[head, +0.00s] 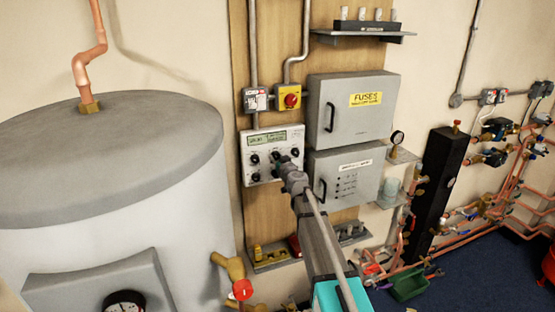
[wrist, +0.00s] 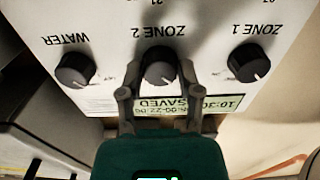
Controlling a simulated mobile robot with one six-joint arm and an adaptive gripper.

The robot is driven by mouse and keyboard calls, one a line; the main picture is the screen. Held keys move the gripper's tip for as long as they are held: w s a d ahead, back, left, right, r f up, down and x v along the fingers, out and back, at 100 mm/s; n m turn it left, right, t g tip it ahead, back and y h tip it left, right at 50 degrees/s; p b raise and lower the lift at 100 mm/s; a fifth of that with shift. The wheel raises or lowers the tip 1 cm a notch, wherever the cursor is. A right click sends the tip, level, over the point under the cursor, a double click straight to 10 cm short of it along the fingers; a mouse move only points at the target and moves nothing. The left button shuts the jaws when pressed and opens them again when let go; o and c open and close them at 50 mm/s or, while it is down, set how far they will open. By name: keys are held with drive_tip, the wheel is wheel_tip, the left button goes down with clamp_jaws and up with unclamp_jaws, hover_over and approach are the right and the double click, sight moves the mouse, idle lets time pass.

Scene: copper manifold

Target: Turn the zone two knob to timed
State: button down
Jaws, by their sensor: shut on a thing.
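The white control panel (head: 249,174) is on the wooden backboard in the head view, with a lit display (head: 268,138) and several dark knobs. The wrist view shows the panel upside down. The zone two knob (wrist: 158,62) is dark and round, under the label ZONE 2. My gripper (wrist: 159,72) has one finger on each side of this knob and is shut on it. The knob's pale pointer mark is partly visible at its lower edge. The setting labels around it are not readable. In the head view my gripper (head: 284,166) hides part of the panel's lower right.
In the wrist view the WATER knob (wrist: 75,70) is left of my fingers and the ZONE 1 knob (wrist: 249,64) right. The display (wrist: 185,104) reads SAVED in part. Grey fuse boxes (head: 345,135) stand right of the panel, a red-yellow switch (head: 289,97) above, a large tank (head: 110,160) left.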

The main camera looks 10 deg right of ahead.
drive_tip(key=shift+m, duration=0.3)
drive_tip(key=m, duration=0.8)
idle(0.3)
idle(0.4)
drive_tip(key=shift+c, duration=1.3)
unclamp_jaws()
drive_tip(key=shift+s, duration=0.1)
drive_tip(key=v, duration=1.1)
drive_tip(key=shift+s, duration=0.4)
